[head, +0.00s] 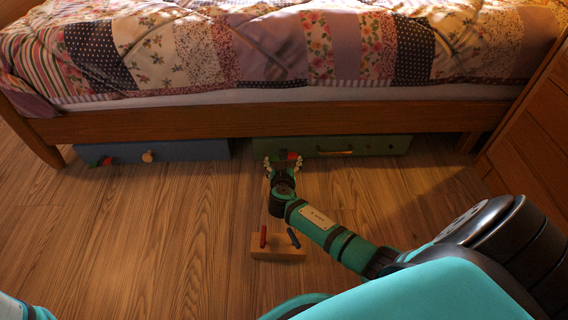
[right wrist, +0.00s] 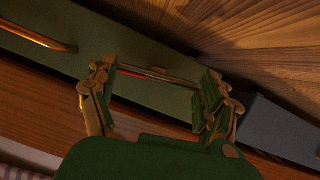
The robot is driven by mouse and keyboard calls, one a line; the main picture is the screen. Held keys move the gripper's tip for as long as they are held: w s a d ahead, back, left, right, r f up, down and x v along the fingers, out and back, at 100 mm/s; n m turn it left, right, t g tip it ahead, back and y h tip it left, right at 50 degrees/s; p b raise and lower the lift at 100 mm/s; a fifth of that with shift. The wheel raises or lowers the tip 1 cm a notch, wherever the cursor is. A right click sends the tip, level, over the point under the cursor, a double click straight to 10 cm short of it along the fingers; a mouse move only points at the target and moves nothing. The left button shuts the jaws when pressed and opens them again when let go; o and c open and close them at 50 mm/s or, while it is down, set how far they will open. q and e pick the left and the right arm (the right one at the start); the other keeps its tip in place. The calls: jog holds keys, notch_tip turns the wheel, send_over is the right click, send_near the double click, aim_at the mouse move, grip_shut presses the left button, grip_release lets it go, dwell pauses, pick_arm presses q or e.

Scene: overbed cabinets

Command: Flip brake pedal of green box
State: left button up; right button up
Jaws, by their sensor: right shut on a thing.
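The green box (head: 385,145) lies under the bed at the right, its front facing me. A small red part (head: 291,156), which I take for its brake pedal, shows at the left of its front. My right gripper (head: 283,164) is at this part, its fingers on either side. In the right wrist view the green box (right wrist: 120,45) fills the upper left, and the fingers of the right gripper (right wrist: 155,95) are shut on the pedal, still well apart. Only a reddish edge and a thin bar show between them. My left gripper is out of view.
A blue box (head: 190,151) with a round knob lies under the bed at the left. A wooden block (head: 278,254) with a red and a blue peg stands on the floor near my right forearm. A wooden cabinet (head: 530,120) borders the right side. The left floor is clear.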

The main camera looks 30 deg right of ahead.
jog(key=shift+n+h, duration=0.3)
dwell(0.4)
jog(key=o, duration=1)
jog(key=shift+o, duration=0.2)
jog(key=shift+r, duration=0.1)
notch_tip(320, 180, up, 10)
